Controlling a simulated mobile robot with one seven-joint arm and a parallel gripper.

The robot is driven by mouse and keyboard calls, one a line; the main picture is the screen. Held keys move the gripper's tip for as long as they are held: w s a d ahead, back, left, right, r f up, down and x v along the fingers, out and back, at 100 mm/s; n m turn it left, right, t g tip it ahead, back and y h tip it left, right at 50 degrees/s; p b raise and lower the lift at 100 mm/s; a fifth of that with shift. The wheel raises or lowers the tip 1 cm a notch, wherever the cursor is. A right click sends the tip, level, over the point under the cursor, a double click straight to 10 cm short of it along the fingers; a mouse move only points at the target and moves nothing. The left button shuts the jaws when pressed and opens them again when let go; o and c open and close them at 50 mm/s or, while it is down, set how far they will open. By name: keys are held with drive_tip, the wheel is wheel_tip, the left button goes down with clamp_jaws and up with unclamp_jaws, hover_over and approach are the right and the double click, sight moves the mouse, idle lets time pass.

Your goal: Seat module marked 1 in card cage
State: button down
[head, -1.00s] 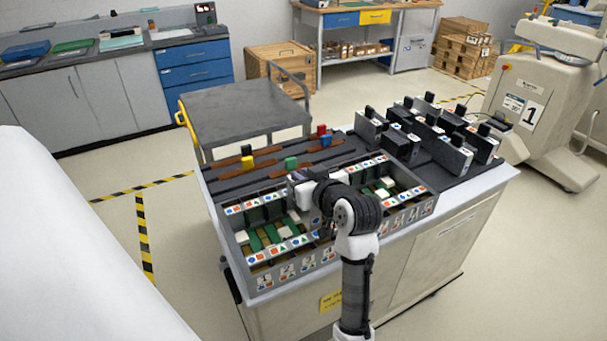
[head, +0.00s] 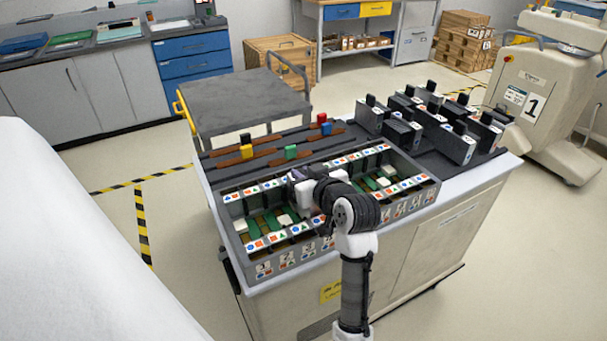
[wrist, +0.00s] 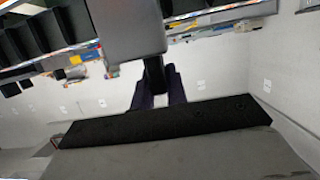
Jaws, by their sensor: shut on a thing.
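The card cage (head: 345,240) is a long grey open box on the cart's front edge, with green and brown slots inside and coloured symbol labels along its rims. My gripper (head: 303,188) is over the middle of the cage. In the wrist view my gripper (wrist: 160,92) has its dark fingers shut on the black handle of a grey module (wrist: 125,32). The module's marking is not visible, and my arm hides most of it in the head view. I cannot tell how far it is inside a slot.
Several dark modules (head: 455,145) with black handles stand at the cart's right rear. Brown strips with black, yellow (head: 246,151), green (head: 291,151), red and blue blocks lie behind the cage. An empty grey trolley (head: 245,100) stands behind. A beige machine (head: 540,100) is at right.

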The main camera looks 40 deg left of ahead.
drive_tip(key=shift+f, duration=0.1)
drive_tip(key=c, duration=1.3)
unclamp_jaws()
drive_tip(key=b+v, duration=0.2)
drive_tip(key=v, duration=1.1)
drive_tip(key=shift+s+d, duration=0.1)
drive_tip(key=shift+d, duration=0.3)
